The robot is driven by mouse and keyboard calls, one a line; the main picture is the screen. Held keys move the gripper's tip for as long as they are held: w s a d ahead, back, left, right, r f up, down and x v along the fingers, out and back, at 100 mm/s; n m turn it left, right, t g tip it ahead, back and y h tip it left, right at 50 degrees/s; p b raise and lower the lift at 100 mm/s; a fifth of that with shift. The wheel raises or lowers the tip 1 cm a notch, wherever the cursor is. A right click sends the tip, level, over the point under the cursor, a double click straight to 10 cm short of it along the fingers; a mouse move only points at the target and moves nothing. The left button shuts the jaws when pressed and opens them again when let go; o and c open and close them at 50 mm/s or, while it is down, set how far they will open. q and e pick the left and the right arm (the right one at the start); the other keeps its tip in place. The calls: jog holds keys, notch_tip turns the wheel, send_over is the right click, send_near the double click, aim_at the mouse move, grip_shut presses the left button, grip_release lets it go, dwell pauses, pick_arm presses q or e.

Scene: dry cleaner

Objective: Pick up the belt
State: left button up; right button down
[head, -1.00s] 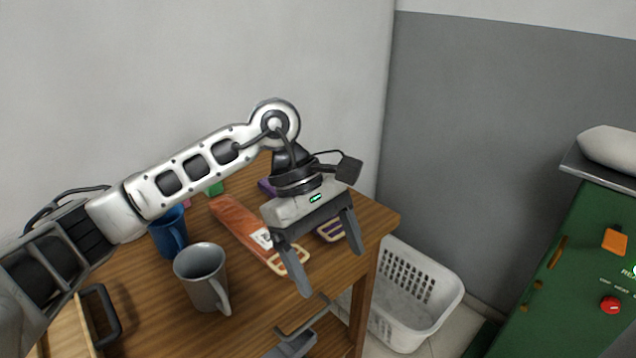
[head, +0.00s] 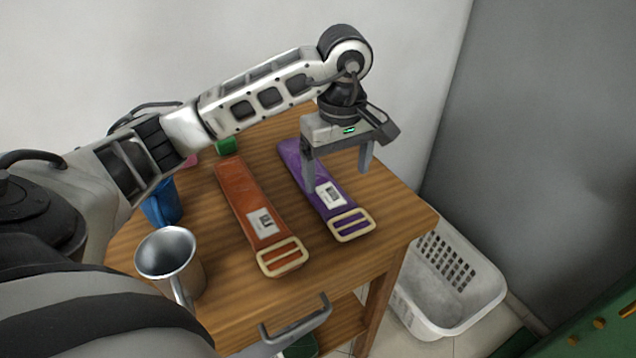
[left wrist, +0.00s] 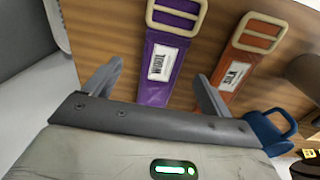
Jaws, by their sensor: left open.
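Two belts lie flat on the wooden table. The purple belt (head: 311,181) has a pale buckle and a white label; the orange belt (head: 243,200) lies to its left with a similar buckle and label. My left gripper (head: 338,182) is open and empty, above the purple belt and the tabletop at its right. In the left wrist view the purple belt (left wrist: 160,80) shows between the open fingers (left wrist: 163,78), and the orange belt (left wrist: 248,55) lies to the right, past the right finger. The far part of each belt is hidden there. My right gripper is not in view.
A grey metal mug (head: 168,255) and a blue mug (head: 161,204) stand on the left of the table (head: 215,318). A small green object (head: 226,146) lies at the back. A white basket (head: 450,285) stands on the floor at right. Walls rise behind.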

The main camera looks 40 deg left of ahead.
aim_at(332, 199)
pick_arm(q)
jog(key=f, duration=0.3)
jog(key=f+p, duration=0.1)
jog(key=f, duration=0.1)
jog(key=shift+s+a+f, duration=0.25)
jog(key=shift+s, duration=0.05)
jog(key=shift+f, duration=0.35)
jog(key=shift+c, duration=0.3)
jog(key=c, duration=1.1)
